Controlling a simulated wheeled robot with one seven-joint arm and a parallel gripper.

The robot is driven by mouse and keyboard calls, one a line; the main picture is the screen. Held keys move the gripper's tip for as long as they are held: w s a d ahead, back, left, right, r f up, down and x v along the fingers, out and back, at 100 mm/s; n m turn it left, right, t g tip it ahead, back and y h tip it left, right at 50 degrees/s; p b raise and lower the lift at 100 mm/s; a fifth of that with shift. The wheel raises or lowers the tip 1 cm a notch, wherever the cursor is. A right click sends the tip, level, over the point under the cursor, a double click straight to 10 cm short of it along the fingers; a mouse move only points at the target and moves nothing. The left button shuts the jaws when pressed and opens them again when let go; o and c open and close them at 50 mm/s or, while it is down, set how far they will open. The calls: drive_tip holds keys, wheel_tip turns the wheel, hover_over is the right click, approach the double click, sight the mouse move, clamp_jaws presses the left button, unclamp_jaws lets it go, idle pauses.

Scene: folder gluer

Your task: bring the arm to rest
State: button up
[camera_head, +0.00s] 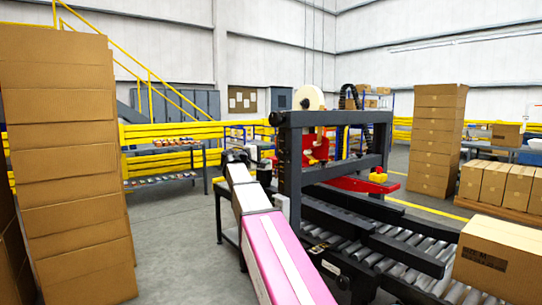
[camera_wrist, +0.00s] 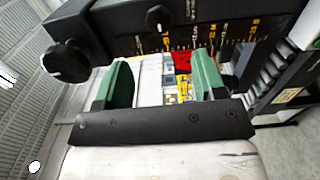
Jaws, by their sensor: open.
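My gripper (camera_wrist: 162,78) shows in the wrist view with its two green fingers apart and nothing held between them. Beyond the fingers is the dark frame of the machine, with a black knob (camera_wrist: 67,62) at the left and a scale with yellow marks. In the head view my pink and white arm reaches forward from the bottom middle, left of the black machine frame (camera_head: 288,165). The dark end of the arm is small there, and the fingers cannot be made out.
A roller conveyor (camera_head: 340,238) runs at the right of my arm, with a carton (camera_head: 500,258) on it. A tall carton stack (camera_head: 65,170) stands at the left. Another stack (camera_head: 437,140) and a loaded pallet are at the right. Grey floor is clear between the left stack and my arm.

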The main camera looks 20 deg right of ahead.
drive_tip(key=shift+a, duration=0.2)
drive_tip(key=s+a+f+g+y, duration=0.1)
drive_tip(key=s+f+y, duration=0.25)
drive_tip(key=f, duration=0.85)
drive_tip(key=s+a+f+m+g+y, duration=0.1)
drive_tip(key=s+a+f+y, duration=0.3)
drive_tip(key=f, duration=0.7)
drive_tip(key=s+d+f+g+y, duration=0.15)
drive_tip(key=s+f, duration=0.35)
drive_tip(key=f, duration=0.7)
drive_tip(key=s+a+f+m+g+y, duration=0.1)
drive_tip(key=s+a+f+y, duration=0.3)
drive_tip(key=s+f, duration=0.5)
drive_tip(key=s+a+f+m+g+y, duration=0.1)
drive_tip(key=s+a+f+y, duration=0.3)
drive_tip(key=s+f, duration=0.5)
drive_tip(key=shift+s+a+f+m+g, duration=0.2)
drive_tip(key=shift+a+f+m+g, duration=0.3)
drive_tip(key=shift+a, duration=0.6)
drive_tip(key=shift+r, duration=0.2)
